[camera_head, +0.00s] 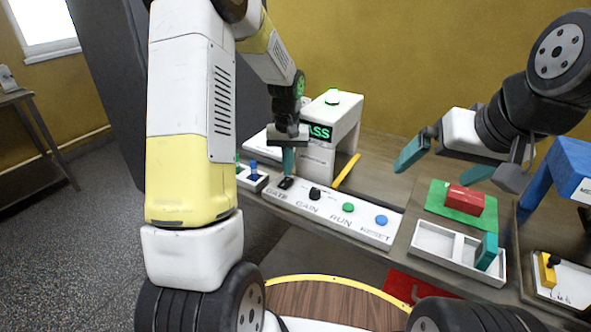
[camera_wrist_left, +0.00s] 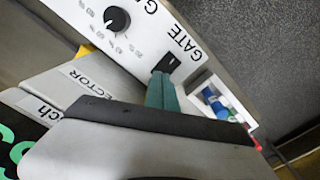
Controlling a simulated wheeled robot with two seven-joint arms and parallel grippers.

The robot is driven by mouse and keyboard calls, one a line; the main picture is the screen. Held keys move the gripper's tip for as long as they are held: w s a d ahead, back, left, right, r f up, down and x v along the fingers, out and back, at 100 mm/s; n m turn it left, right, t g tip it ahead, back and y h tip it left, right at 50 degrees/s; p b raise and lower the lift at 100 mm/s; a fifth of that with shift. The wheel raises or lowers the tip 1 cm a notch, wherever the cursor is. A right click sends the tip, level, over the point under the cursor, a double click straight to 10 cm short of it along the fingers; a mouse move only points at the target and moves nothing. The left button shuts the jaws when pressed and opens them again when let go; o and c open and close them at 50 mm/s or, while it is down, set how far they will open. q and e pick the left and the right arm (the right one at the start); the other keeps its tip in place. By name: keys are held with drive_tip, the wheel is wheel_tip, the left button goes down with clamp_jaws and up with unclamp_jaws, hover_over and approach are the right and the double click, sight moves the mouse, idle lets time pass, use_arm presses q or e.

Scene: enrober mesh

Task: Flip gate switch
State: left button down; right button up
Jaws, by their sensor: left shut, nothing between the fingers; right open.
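The gate switch (camera_head: 286,183) is a small black rocker at the left end of a white control panel (camera_head: 330,222), by the word GATE. It also shows in the left wrist view (camera_wrist_left: 168,63). My left gripper (camera_head: 288,170) is shut and empty, its teal fingertips pointing down right at the switch. In the left wrist view the fingertips (camera_wrist_left: 161,80) overlap the switch's lower edge; I cannot tell whether they touch it. My right gripper (camera_head: 462,166) is open and empty, above the table at the right, away from the panel.
The panel also has a black GAIN knob (camera_head: 315,193), a green RUN button (camera_head: 348,207) and a blue RESET button (camera_head: 381,219). A white detector arch (camera_head: 343,124) with a green display stands behind. A red block (camera_head: 464,200) on a green mat and a white divided tray (camera_head: 431,241) lie right.

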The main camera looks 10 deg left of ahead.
sight(288, 179)
use_arm(q)
drive_tip(key=shift+f, duration=0.95)
idle(0.9)
drive_tip(key=shift+r, duration=3.55)
drive_tip(key=s+r+m+t+h, duration=0.1)
drive_tip(key=s+r+t, duration=0.2)
drive_tip(key=s+r, duration=0.8)
drive_tip(key=s+d+r+t, duration=0.1)
drive_tip(key=s+r, duration=0.1)
drive_tip(key=s, duration=0.4)
drive_tip(key=s+d+r+m+t+h, duration=0.1)
drive_tip(key=s+r+t, duration=0.1)
drive_tip(key=s, duration=0.5)
drive_tip(key=shift+s+m, duration=0.15)
drive_tip(key=shift+m, duration=0.15)
